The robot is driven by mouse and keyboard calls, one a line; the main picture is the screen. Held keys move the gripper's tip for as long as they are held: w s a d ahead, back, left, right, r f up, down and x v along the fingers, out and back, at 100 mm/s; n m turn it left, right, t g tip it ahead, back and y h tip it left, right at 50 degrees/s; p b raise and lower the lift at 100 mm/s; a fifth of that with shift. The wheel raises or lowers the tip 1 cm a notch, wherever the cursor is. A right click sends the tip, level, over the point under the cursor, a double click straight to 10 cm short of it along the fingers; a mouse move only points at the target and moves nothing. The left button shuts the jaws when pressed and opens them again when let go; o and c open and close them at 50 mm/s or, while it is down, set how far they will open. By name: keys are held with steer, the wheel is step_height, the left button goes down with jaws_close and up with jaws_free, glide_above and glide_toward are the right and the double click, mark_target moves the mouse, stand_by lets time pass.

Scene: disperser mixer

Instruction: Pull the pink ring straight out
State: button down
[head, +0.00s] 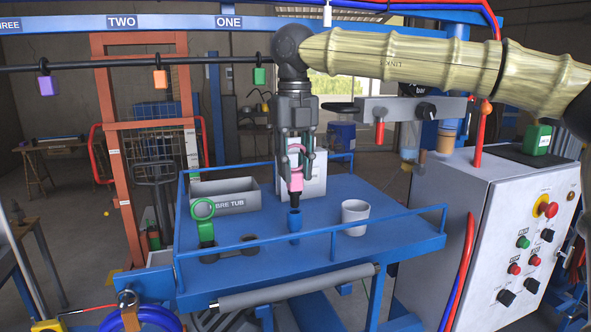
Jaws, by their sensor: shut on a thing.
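The pink ring (296,182) is in the head view, above the middle of the blue table (330,205). My gripper (295,158) points down and is shut on the pink ring. A dark stem below the ring reaches down to a small blue socket (294,220) on the table. The ring looks upright; I cannot tell whether the stem's tip is inside the socket or just above it. My fingers hide part of the ring.
A green ring (205,209) stands at the table's front left beside dark holes. A grey tub (225,196) sits behind it. A white cup (355,217) stands to the right. Blue rails edge the table. A grey control cabinet (480,230) stands close on the right.

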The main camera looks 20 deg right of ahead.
steer(key=shift+r, duration=1)
steer(key=shift+r, duration=0.2)
steer(key=shift+r, duration=1.85)
steer(key=shift+d, duration=0.1)
